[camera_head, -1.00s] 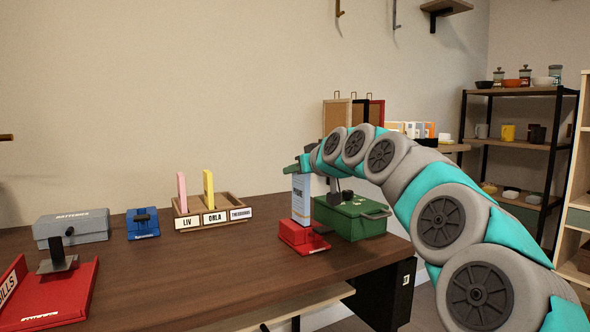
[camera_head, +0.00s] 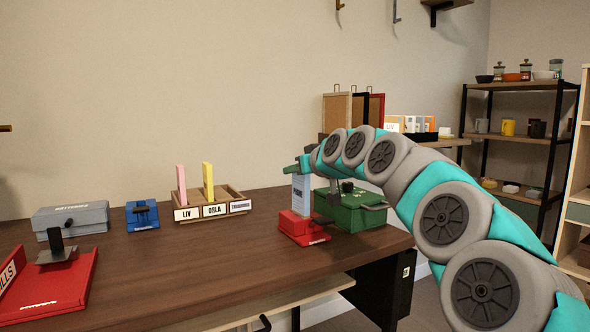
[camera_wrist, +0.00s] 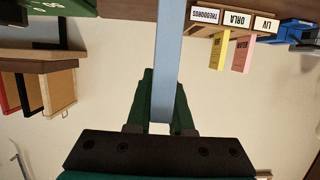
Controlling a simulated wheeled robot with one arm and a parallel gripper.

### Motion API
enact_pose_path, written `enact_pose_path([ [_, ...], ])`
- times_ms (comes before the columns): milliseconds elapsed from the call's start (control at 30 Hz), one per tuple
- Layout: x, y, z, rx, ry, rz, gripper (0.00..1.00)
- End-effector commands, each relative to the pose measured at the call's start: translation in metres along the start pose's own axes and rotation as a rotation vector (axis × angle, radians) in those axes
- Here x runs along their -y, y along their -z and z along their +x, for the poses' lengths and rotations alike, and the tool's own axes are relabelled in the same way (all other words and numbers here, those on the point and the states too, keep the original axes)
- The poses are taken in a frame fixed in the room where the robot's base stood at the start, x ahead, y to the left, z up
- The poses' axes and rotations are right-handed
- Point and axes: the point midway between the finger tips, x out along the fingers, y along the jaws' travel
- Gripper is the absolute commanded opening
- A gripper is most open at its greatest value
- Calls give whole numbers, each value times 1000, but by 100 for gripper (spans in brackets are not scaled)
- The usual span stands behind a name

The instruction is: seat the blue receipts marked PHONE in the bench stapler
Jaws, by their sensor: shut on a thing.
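The blue receipts (camera_head: 301,197), a thin upright block with a label too blurred to read for sure, are in my gripper (camera_head: 303,168). The wrist view shows them edge-on as a pale blue strip (camera_wrist: 168,65) between the dark green fingers (camera_wrist: 159,110), which are shut on them. A small red device (camera_head: 303,229), which I take as the bench stapler, stands on the wooden bench directly below. The receipts' lower edge meets the top of the red device in the picture. I cannot tell whether they are inside it or just behind its front.
A green box (camera_head: 352,210) with a handle stands close on the right. A wooden rack (camera_head: 238,193) with pink and yellow cards is to the left. A blue device (camera_head: 142,215), a grey box (camera_head: 71,219) and a larger red device (camera_head: 57,285) stand farther left. The bench middle is clear.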

Motion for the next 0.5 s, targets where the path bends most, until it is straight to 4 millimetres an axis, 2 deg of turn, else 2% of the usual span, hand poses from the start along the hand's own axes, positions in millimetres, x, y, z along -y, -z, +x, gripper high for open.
enact_pose_path([
  [500, 0, -12, 4, 1, 1, 0, 0],
])
